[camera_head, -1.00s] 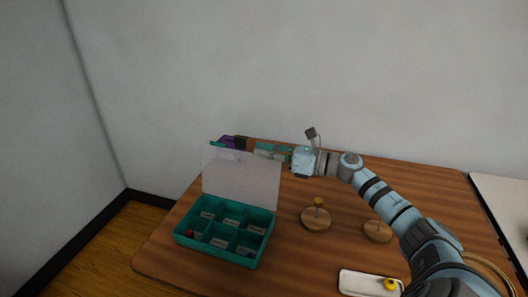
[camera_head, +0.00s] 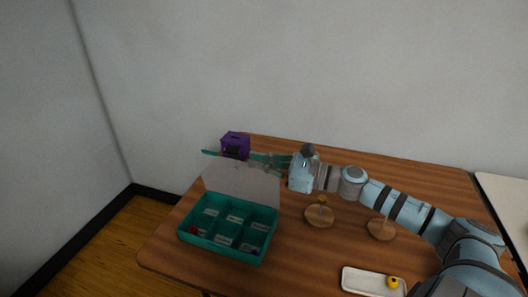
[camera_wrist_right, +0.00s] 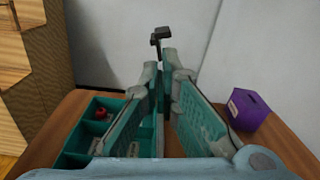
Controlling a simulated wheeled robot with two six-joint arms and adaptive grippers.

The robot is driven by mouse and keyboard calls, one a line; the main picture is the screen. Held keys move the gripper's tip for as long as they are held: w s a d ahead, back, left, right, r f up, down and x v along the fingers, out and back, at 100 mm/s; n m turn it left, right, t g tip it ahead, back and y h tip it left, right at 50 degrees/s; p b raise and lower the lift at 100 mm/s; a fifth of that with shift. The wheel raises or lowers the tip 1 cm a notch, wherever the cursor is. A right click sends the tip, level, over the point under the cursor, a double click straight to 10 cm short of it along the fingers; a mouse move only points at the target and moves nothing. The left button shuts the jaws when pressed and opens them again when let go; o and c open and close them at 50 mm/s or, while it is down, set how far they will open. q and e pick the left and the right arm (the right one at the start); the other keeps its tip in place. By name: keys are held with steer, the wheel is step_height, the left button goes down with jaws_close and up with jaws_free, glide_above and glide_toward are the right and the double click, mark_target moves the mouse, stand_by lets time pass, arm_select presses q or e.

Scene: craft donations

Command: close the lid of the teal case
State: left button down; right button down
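The teal case (camera_head: 222,250) stands on the table with its lid up. The pale translucent lid (camera_head: 238,181) rises from the case's far edge. In the right wrist view, the case (camera_wrist_right: 75,158) lies at the left, with a red item in one compartment. My right gripper (camera_head: 222,154) is at the lid's top edge, pointing left. Its two teal-padded fingers (camera_wrist_right: 165,75) stand apart with a gap between them, and I see nothing clearly gripped. Whether the fingers touch the lid cannot be told. My left gripper is not in view.
A purple box (camera_head: 235,141) stands behind the gripper and shows in the wrist view too (camera_wrist_right: 247,108). Two round wooden stands (camera_head: 319,217) (camera_head: 381,231) are right of the case. A white tray (camera_head: 360,281) with a yellow item lies at the front. Table left of the case is clear.

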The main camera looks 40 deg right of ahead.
steer(key=shift+s+a+f+n+p, duration=0.25)
steer(key=shift+s+a+p, duration=0.3)
steer(key=shift+a, duration=0.2)
steer(key=shift+s+a+f+n+p, duration=0.25)
steer(key=shift+s+a+p, duration=0.2)
steer(key=shift+a+p, duration=0.25)
steer(key=c, duration=1.8)
jaws_free()
steer(key=shift+w, duration=0.1)
